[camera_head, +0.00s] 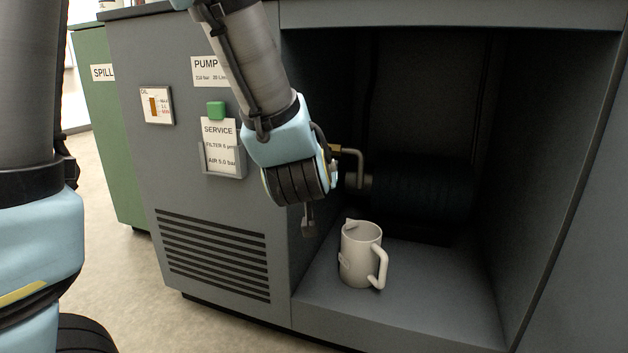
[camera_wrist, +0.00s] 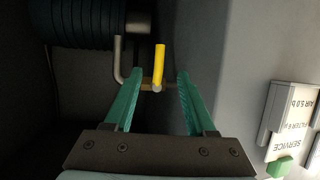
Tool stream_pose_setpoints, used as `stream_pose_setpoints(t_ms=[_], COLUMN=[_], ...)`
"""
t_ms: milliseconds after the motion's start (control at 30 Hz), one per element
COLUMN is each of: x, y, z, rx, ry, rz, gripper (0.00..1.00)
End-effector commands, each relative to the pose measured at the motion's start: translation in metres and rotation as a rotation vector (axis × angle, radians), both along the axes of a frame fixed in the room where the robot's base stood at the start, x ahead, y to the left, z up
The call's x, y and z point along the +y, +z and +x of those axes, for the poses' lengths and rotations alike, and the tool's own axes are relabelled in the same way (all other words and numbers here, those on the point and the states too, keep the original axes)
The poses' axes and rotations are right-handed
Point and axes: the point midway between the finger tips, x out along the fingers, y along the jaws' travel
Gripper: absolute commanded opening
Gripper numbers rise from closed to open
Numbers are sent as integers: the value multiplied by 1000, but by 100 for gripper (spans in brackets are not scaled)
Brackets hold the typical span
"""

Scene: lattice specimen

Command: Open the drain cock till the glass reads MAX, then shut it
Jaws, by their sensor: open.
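The drain cock shows in the wrist view as a yellow lever (camera_wrist: 160,62) on a small brass fitting by a bent grey pipe (camera_wrist: 118,62). My gripper (camera_wrist: 159,74) is open, its green fingers on either side of the lever. No finger visibly touches it. In the head view my wrist hides most of the cock; the bent pipe (camera_head: 352,153) shows beside it. The oil glass (camera_head: 154,105) on the grey front panel holds a brown column beside small marks; its exact level is too small to read. A beige jug (camera_head: 359,256) stands upright below the pipe.
The jug stands on the floor of an open bay (camera_head: 420,300) with side walls close by. A dark ribbed cylinder (camera_head: 425,190) lies behind the cock. A service card holder (camera_head: 222,155) and green button (camera_head: 216,110) are on the panel left of my arm.

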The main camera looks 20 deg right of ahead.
Motion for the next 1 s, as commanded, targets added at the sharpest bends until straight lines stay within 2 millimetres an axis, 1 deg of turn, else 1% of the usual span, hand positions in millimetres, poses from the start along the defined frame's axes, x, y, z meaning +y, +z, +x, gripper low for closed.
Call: stream_pose_setpoints(t_ms=[133,167,200,400,533,700,1000], x=[-7,-9,-13,-31,-40,-46,-47], y=[-4,-6,-16,-30,-35,-38,-38], z=[13,16,23,51,65,75,77], rx=[2,3,1,1,1,1,3], ry=[1,0,1,0,-1,-1,-2], rz=[6,5,1,0,0,0,1], gripper=[56,56,56,56,56,56,56])
